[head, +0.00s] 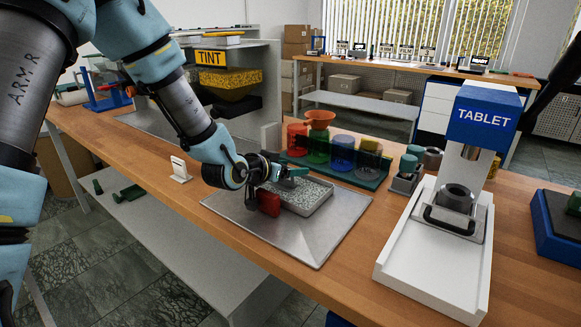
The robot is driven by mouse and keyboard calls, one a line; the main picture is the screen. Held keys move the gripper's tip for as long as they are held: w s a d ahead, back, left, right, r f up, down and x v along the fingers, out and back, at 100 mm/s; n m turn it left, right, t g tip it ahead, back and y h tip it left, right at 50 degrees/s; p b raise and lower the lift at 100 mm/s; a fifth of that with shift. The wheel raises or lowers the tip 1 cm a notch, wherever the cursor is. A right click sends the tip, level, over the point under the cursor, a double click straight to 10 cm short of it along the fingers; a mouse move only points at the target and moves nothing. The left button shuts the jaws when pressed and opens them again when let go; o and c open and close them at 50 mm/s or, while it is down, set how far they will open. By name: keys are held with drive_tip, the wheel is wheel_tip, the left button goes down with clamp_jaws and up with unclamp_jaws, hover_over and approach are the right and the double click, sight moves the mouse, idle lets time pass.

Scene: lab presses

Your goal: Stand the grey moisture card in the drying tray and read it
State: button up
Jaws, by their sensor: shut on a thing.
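The drying tray (322,208) is a shallow grey tray filled with pale granules, on a metal sheet on the bench. My gripper (286,184) is low over the tray's left end, with a red part (268,203) at its near side and a teal part (299,172) at its far side. It is shut on a small pale grey piece, seemingly the grey moisture card (288,183), mostly hidden by the gripper. I cannot tell whether the card touches the granules, and no marking on it is readable.
A green rack (366,182) with coloured jars stands close behind the tray. The white TABLET press (420,268) is to the right. A small white stand (179,170) is at left. The metal sheet (318,243) is bare in front of the tray.

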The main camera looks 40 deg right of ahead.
drive_tip(key=shift+f, duration=0.2)
drive_tip(key=shift+f+b, duration=0.15)
drive_tip(key=shift+b, duration=0.15)
drive_tip(key=o, duration=1.3)
drive_tip(key=shift+c, duration=0.2)
drive_tip(key=shift+r, duration=0.2)
drive_tip(key=shift+r+p, duration=0.2)
drive_tip(key=shift+p, duration=0.15)
drive_tip(key=b+v, duration=0.1)
drive_tip(key=v, duration=1.1)
drive_tip(key=shift+f+b, duration=0.2)
drive_tip(key=shift+b, duration=0.2)
